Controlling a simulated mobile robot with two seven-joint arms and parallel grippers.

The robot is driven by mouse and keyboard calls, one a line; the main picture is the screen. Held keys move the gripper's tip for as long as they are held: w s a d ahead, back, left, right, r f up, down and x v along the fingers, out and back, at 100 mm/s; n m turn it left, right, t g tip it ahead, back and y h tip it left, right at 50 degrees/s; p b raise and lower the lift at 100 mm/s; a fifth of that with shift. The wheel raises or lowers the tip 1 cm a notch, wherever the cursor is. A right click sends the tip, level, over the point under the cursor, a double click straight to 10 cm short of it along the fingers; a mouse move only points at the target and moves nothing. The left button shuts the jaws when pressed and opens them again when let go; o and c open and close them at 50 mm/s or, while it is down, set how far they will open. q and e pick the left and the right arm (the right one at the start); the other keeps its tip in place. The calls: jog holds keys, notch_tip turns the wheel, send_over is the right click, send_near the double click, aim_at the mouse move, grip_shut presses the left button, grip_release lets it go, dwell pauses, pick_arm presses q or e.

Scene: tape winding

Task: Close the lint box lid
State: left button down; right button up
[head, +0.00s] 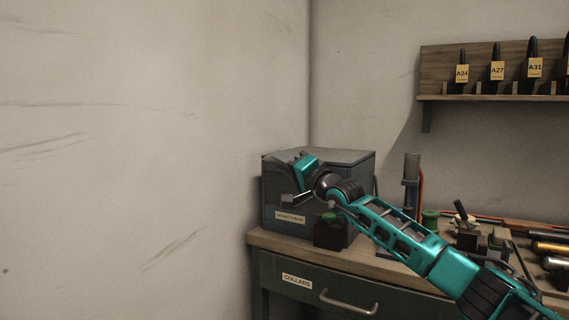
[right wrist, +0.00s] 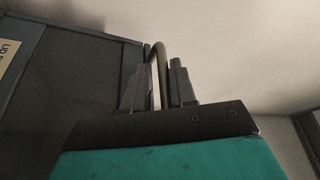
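The lint box (head: 362,180) is a dark grey box with a pale label on its front, at the back left of the workbench. Its lid (head: 345,157) looks flat along the top; whether it is fully closed I cannot tell. My right gripper (head: 277,159) is at the box's upper left front. In the right wrist view, the two fingers of my right gripper (right wrist: 158,88) stand apart with a curved dark handle (right wrist: 158,52) between them. Pale gaps show beside the handle, so no firm grip is visible. The box (right wrist: 85,75) fills the left of that view. My left gripper is out of view.
A small dark block with a green top (head: 331,233) stands before the box. A green spool (head: 430,220) and tools crowd the bench to the right. A drawer marked COLLARS (head: 297,281) is below. The wall (head: 150,150) is close on the left.

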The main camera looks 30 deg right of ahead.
jog(key=shift+f, duration=0.15)
jog(key=shift+s+d+f, duration=0.1)
jog(key=shift+s+f, duration=0.15)
jog(key=shift+s, duration=0.4)
jog(key=v, duration=1.1)
jog(key=shift+s+r, duration=0.2)
jog(key=shift+s, duration=0.1)
